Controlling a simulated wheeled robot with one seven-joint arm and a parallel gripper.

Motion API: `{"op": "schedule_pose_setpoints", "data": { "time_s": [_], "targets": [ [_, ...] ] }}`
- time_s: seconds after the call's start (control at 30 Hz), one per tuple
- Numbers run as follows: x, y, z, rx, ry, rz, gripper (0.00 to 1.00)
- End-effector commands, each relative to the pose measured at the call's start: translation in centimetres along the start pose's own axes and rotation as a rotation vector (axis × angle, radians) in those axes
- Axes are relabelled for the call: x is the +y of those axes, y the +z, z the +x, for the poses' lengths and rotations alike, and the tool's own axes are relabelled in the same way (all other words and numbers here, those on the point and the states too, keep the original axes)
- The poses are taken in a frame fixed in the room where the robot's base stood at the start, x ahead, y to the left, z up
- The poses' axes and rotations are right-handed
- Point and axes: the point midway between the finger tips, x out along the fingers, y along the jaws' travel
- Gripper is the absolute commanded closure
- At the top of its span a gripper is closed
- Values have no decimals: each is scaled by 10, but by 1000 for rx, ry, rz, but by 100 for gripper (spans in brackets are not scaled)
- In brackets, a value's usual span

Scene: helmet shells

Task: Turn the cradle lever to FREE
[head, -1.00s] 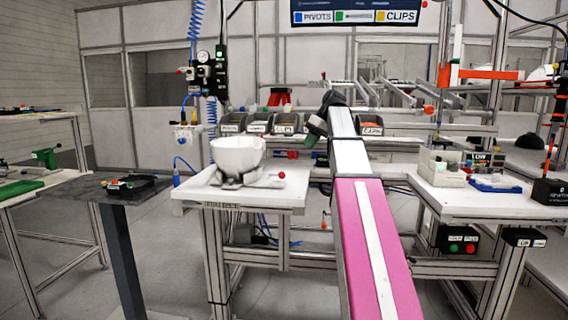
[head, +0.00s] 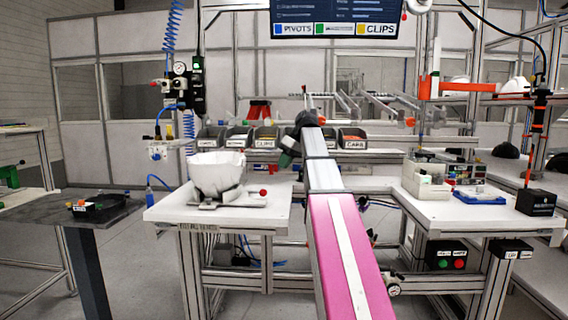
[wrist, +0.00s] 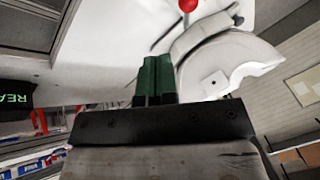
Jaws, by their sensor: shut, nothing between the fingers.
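A white helmet shell (head: 217,172) sits on a pale grey cradle (head: 232,201) on the white bench at centre left. The cradle's lever ends in a red ball knob (head: 263,192) on its right side. My gripper (head: 286,152) is above and to the right of the knob in the head view, apart from it. In the wrist view my green fingers (wrist: 156,78) are together and empty. The red knob (wrist: 188,5) shows at that view's top edge, beyond the fingertips, with white curved parts to the right. Any FREE marking is not readable.
Labelled bins (head: 265,137) stand behind the bench (head: 165,212). A blue coiled hose hangs at the back left. A right-hand bench (head: 440,208) carries boxes and a blue tray (head: 480,197). A dark stand (head: 75,220) is at the left.

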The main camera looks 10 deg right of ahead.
Motion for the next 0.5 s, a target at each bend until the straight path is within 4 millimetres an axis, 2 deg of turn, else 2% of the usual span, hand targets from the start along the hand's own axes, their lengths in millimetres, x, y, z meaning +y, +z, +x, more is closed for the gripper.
{"op": "schedule_pose_setpoints", "data": {
  "time_s": [0.1, 0.37, 0.5],
  "targets": [
    [-1, 2, 25, -2, -2, 0, 100],
    [-1, 2, 71, -1, 0, 0, 100],
    [-18, 6, 84, 0, 1, -1, 100]
  ]
}}
